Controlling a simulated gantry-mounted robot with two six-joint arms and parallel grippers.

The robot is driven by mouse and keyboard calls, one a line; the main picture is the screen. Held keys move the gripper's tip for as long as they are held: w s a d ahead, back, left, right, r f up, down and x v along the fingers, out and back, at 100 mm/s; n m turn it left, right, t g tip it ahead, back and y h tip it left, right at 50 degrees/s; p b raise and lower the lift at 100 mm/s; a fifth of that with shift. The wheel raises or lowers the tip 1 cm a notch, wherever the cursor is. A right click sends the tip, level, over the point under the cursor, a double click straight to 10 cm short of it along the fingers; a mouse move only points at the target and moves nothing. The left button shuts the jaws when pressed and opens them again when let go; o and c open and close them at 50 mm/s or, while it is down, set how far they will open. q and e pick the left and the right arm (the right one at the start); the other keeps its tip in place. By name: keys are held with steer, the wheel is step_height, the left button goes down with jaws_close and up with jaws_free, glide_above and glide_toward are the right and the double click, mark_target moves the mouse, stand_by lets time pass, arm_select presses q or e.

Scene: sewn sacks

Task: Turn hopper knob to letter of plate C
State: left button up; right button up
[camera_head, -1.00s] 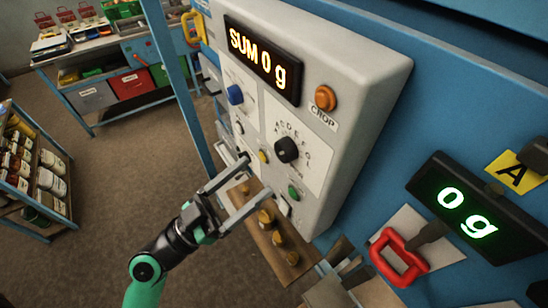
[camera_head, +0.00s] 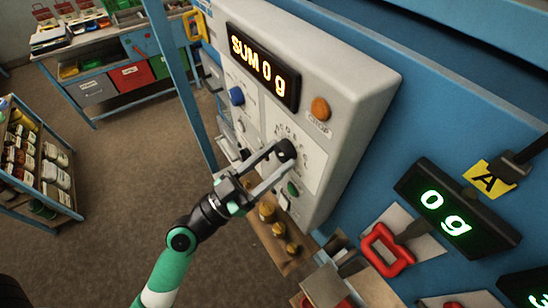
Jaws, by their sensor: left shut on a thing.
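The black hopper knob (camera_head: 287,149) is on the pale grey control panel (camera_head: 365,80), with small letters around it that are partly covered by my gripper. My left gripper (camera_head: 281,158) reaches up from below, its two long fingers shut on the knob. Which letter the knob points to is too small to tell. A yellow plate with the letter A (camera_head: 489,178) shows at the right. No plate C shows. My right gripper is not in view.
A red handle (camera_head: 388,250) and a 0 g display (camera_head: 450,212) stand at the right. Brass weights (camera_head: 279,229) sit below.

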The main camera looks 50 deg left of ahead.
arm_select(q)
jaws_close()
steer(key=shift+d+r+n+y+p, duration=0.1)
steer(key=shift+n+y+p, duration=0.2)
steer(key=shift+n+p, duration=0.25)
steer(key=shift+d+r+n+y+p, duration=0.1)
steer(key=shift+n+y+p, duration=0.25)
steer(key=shift+n, duration=0.3)
steer(key=n+y+p, duration=0.1)
steer(key=n+p, duration=0.2)
steer(key=p, duration=0.1)
steer(key=n+g+y+p, duration=0.1)
steer(key=n+y+p, duration=0.1)
steer(key=n+p, duration=0.1)
steer(key=r+n+y+p, duration=0.1)
steer(key=n+p, duration=0.2)
steer(key=p, duration=0.3)
steer(key=shift+d+n+g+y, duration=0.3)
steer(key=shift+n+g+y, duration=0.05)
steer(key=shift+n+g, duration=0.05)
steer(key=shift+f+n, duration=0.15)
steer(key=shift+n, duration=0.45)
steer(key=shift+f+n+g+y, duration=0.15)
steer(key=shift+n+g+y, duration=0.15)
steer(key=shift+n, duration=0.3)
steer(key=shift+n+g+y, duration=0.5)
steer(key=shift+n+g, duration=0.4)
steer(key=shift+n, duration=1.5)
